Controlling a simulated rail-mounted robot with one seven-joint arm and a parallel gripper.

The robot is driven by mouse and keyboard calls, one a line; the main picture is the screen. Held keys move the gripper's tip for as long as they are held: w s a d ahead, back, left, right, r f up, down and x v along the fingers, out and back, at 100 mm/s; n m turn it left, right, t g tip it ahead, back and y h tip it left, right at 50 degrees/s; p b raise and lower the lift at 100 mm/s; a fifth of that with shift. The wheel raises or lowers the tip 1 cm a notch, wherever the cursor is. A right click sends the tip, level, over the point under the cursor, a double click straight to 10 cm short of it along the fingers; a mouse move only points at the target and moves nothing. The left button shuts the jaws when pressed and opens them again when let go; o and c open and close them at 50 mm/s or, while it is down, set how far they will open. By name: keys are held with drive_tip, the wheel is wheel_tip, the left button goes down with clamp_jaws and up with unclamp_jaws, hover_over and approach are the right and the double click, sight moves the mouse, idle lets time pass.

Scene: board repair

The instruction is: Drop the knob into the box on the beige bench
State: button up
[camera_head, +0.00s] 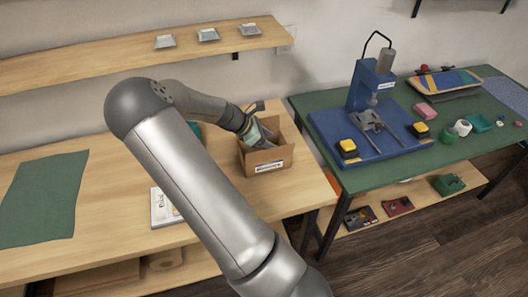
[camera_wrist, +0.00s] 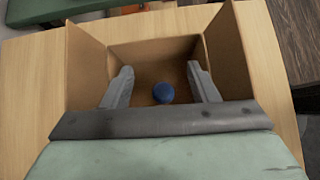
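The open cardboard box (camera_head: 268,171) with a white label stands on the beige bench (camera_head: 110,190) near its right end. My gripper (camera_head: 262,140) reaches into the box's opening from the upper left. In the wrist view the box's walls (camera_wrist: 238,50) surround my two gripper fingers (camera_wrist: 162,88), which are spread wide apart. The round blue knob (camera_wrist: 163,92) shows between and below them, with clear gaps on both sides. It appears to lie on the box floor, not touching either finger. The knob is hidden in the head view.
A green mat (camera_head: 45,200) lies on the bench's left, and a white booklet (camera_head: 164,208) lies left of the box. A wall shelf (camera_head: 120,58) runs behind. The green table (camera_head: 345,180) to the right holds a blue press (camera_head: 372,85) and small parts.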

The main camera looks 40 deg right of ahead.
drive_tip(key=v, duration=1.7)
drive_tip(key=shift+a+b, duration=0.15)
drive_tip(key=shift+b, duration=0.15)
drive_tip(key=s+a+m+t+y, duration=0.2)
drive_tip(key=s+a+m+y, duration=0.2)
drive_tip(key=s+a, duration=0.5)
drive_tip(key=s+a+m+t+y, duration=0.2)
drive_tip(key=s+a+m, duration=0.6)
drive_tip(key=s, duration=0.8)
drive_tip(key=shift+s+a+m+y, duration=0.4)
drive_tip(key=shift+a+y, duration=0.25)
drive_tip(key=shift+y, duration=0.55)
drive_tip(key=shift+w, duration=0.1)
